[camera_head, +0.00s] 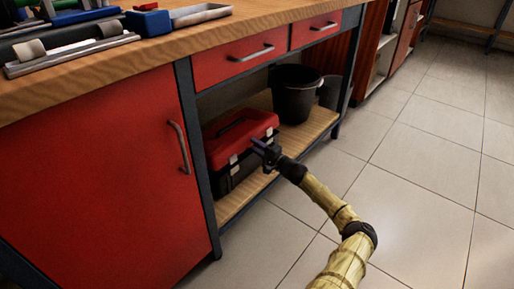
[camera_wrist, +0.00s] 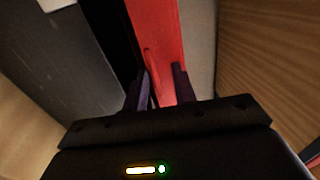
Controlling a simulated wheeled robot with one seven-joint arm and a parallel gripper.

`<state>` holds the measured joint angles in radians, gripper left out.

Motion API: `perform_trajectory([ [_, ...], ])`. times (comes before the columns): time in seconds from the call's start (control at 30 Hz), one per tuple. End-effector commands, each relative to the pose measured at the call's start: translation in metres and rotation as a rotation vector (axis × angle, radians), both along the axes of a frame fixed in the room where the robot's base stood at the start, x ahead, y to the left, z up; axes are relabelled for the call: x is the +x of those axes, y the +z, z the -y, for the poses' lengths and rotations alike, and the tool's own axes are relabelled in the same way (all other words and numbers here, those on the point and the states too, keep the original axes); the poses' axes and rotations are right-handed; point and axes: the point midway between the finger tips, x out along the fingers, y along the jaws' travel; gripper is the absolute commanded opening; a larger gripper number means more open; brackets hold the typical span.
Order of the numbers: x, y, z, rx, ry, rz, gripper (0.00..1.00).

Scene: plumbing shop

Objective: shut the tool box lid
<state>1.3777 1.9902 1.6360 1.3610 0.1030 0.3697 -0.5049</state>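The tool box (camera_head: 232,172) stands on the low shelf under the workbench. It has a dark body and a red lid (camera_head: 240,132) with pale latches on its front. The lid lies low over the body in the head view; a dark band separates the red lid (camera_wrist: 158,25) from the grey body (camera_wrist: 55,75) in the wrist view. I cannot tell whether the lid is fully down. My gripper (camera_head: 264,153) is at the front right of the box, by the lid's front edge. Its fingers (camera_wrist: 160,88) are apart, with red lid surface showing between and beyond them; contact is unclear.
A black bucket (camera_head: 296,94) stands on the shelf (camera_head: 318,121) behind and right of the box. A red cabinet door (camera_head: 90,180) and a bench leg (camera_head: 197,150) are on the left. Drawers (camera_head: 240,60) hang above. The tiled floor (camera_head: 430,180) at right is clear.

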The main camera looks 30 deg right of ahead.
Motion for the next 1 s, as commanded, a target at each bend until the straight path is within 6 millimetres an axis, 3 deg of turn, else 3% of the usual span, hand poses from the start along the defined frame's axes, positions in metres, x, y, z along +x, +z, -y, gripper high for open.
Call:
perform_trajectory([
  [0.27,-0.018,-0.001,0.008,0.0,-0.004,0.001,0.25],
  [1.0,-0.148,-0.025,0.044,0.0,0.004,-0.001,0.25],
])
